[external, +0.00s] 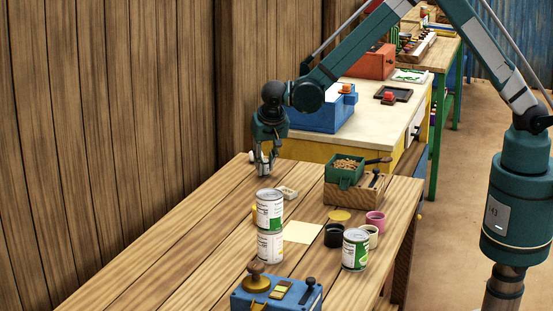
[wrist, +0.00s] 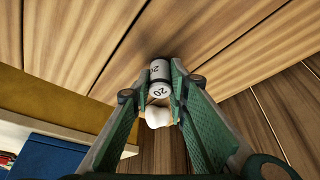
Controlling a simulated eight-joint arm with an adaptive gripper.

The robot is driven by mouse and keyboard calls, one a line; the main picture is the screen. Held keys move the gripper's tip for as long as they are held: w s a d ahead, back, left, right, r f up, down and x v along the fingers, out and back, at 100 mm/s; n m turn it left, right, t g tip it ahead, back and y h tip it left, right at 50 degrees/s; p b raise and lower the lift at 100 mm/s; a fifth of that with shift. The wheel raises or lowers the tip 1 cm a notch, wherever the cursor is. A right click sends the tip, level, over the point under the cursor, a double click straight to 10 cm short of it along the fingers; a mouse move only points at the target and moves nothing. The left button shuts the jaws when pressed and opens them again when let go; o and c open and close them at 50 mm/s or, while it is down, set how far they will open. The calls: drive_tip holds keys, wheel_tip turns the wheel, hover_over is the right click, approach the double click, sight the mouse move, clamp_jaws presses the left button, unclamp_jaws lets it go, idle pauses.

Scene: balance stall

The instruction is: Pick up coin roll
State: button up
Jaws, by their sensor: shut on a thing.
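The coin roll (wrist: 160,72) is a short pale grey cylinder marked "20" in the wrist view. It sits between the two green fingers of my gripper (wrist: 160,92), which are shut on it. A rounded white piece (wrist: 157,117) shows just below the roll between the fingers; I cannot tell whether it is part of the roll. In the external view my gripper (external: 265,158) points down near the far-left end of the wooden table. The roll is too small to make out clearly there, and whether it touches the table cannot be told.
Two stacked cans (external: 270,228) stand on the table in front of my gripper. A small pale box (external: 287,193) lies to its right. A green tray on a wooden box (external: 352,190), several cups and another can (external: 355,250) are farther right. The table's left side is clear.

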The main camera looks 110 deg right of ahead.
sight(265, 160)
wheel_tip(265, 160, up, 10)
drive_tip(key=shift+f+p, duration=0.1)
drive_tip(key=shift+p, duration=0.6)
idle(0.4)
